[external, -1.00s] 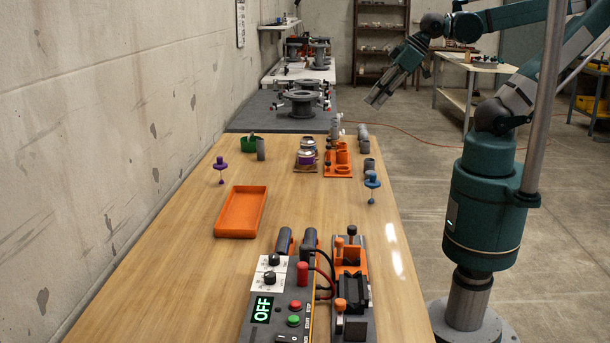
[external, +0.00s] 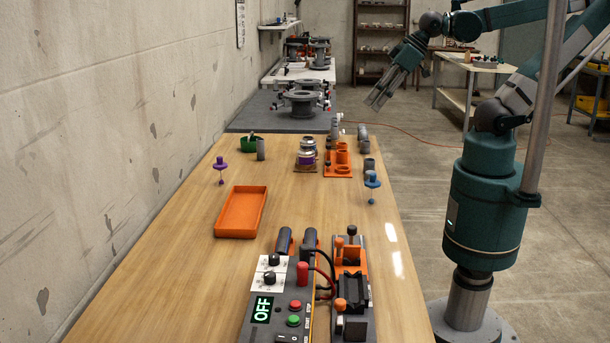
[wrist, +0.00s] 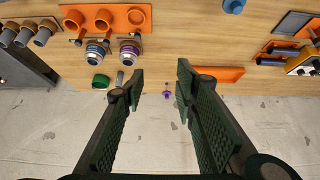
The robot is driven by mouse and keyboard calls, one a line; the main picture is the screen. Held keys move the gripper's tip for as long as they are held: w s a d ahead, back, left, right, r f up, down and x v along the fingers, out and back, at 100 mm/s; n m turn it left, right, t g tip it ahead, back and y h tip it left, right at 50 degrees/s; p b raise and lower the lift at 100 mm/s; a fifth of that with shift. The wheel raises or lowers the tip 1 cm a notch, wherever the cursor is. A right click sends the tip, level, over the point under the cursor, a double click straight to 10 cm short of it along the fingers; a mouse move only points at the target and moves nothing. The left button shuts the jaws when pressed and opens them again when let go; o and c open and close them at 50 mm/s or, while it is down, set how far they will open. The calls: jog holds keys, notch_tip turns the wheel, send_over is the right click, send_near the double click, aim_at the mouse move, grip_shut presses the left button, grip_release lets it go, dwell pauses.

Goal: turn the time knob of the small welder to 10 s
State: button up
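The small welder (external: 292,314) stands at the near end of the wooden table in the external view. Its display reads OFF. Two black knobs on white dial plates sit at its upper left, an upper knob (external: 274,259) and a lower knob (external: 269,278); their scale marks are too small to read, so I cannot tell which is the time knob. My gripper (external: 376,101) is raised off the table's right side, far from the welder. In the wrist view my gripper (wrist: 160,82) has its fingers spread with nothing between them. The welder's edge (wrist: 302,62) shows at the right there.
An orange tray (external: 241,212) lies mid-table. An orange clamp fixture (external: 352,290) stands right of the welder, with cables between them. Purple (external: 220,164) and blue (external: 372,182) knobbed pieces, a green bowl (external: 250,142) and orange pipe holders (external: 338,165) stand farther back. A grey post (external: 540,100) rises at right.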

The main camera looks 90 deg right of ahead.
jog(key=w+a+r+n+g+y+p, duration=0.15)
jog(key=w+a+r+n+p, duration=0.35)
jog(key=w+a, duration=0.65)
jog(key=n+g+h+p, duration=0.2)
jog(key=n+g+p, duration=0.4)
jog(key=n, duration=0.4)
send_over(274, 255)
jog(key=shift+t+y, duration=0.25)
jog(key=f, duration=1.6)
jog(key=shift+w+d+f, duration=0.1)
jog(key=shift+d+f, duration=0.05)
jog(key=shift+d, duration=0.25)
jog(key=shift+a+f, duration=0.4)
jog(key=shift+a, duration=0.05)
jog(key=shift+f, duration=0.15)
jog(key=shift+f+b, duration=0.45)
jog(key=shift+f, duration=3.3)
